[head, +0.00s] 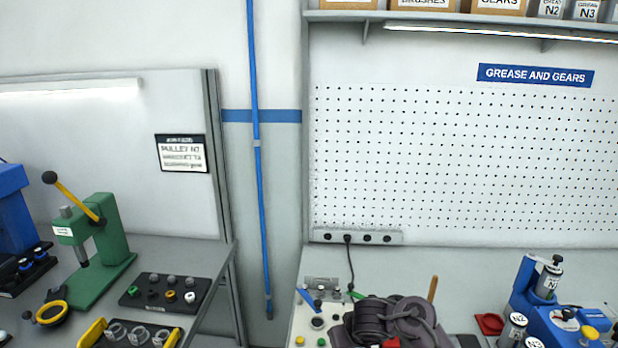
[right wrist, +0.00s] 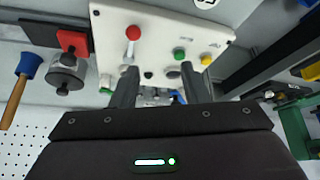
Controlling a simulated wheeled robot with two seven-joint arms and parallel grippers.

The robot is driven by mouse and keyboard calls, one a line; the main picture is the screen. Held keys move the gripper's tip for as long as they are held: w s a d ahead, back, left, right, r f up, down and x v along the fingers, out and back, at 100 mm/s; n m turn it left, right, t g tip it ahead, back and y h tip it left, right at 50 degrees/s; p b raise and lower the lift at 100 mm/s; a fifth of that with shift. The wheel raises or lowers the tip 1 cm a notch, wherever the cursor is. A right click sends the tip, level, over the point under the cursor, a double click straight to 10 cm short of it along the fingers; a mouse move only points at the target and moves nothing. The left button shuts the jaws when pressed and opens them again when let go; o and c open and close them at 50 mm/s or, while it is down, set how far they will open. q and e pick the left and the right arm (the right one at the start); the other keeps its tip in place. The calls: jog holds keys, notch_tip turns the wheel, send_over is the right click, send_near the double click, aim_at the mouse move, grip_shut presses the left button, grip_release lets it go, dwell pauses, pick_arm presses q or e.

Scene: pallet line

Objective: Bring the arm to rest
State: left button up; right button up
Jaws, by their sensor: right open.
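My right arm (head: 385,322) shows at the bottom of the head view, over the right bench. Its dark body hides its own fingertips there. In the right wrist view my right gripper (right wrist: 157,82) is open, with its two dark fingers apart and nothing seen between them. The fingers point toward a white control panel (right wrist: 165,22) with a red-knobbed lever (right wrist: 133,34) and green and yellow buttons. I cannot tell whether the fingers touch the panel. My left gripper is in neither view.
A blue-headed mallet (right wrist: 28,68) and a red block (right wrist: 73,41) are beside the panel. In the head view, a blue fixture (head: 560,315) with grease cans stands right of my arm. A green press (head: 100,245) and a black parts tray (head: 165,291) are on the left bench.

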jog(key=s+d+g, duration=0.1)
jog(key=s+d, duration=0.3)
jog(key=s, duration=0.6)
jog(key=s+d+m+h, duration=0.1)
jog(key=s+d, duration=0.2)
jog(key=s, duration=0.7)
jog(key=s+d+g, duration=0.1)
jog(key=s+d, duration=0.3)
jog(key=s, duration=0.5)
notch_tip(320, 180, down, 34)
jog(key=s+g+b, duration=0.1)
jog(key=s+b, duration=0.2)
jog(key=b, duration=0.1)
pick_arm(q)
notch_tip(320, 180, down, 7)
jog(key=b, duration=0.2)
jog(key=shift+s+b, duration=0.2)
jog(key=shift+b, duration=0.2)
pick_arm(e)
jog(key=s+d+f+g, duration=0.1)
jog(key=s+d+f, duration=0.2)
jog(key=s+f, duration=1.5)
jog(key=shift+s+f, duration=0.35)
jog(key=shift+f, duration=0.5)
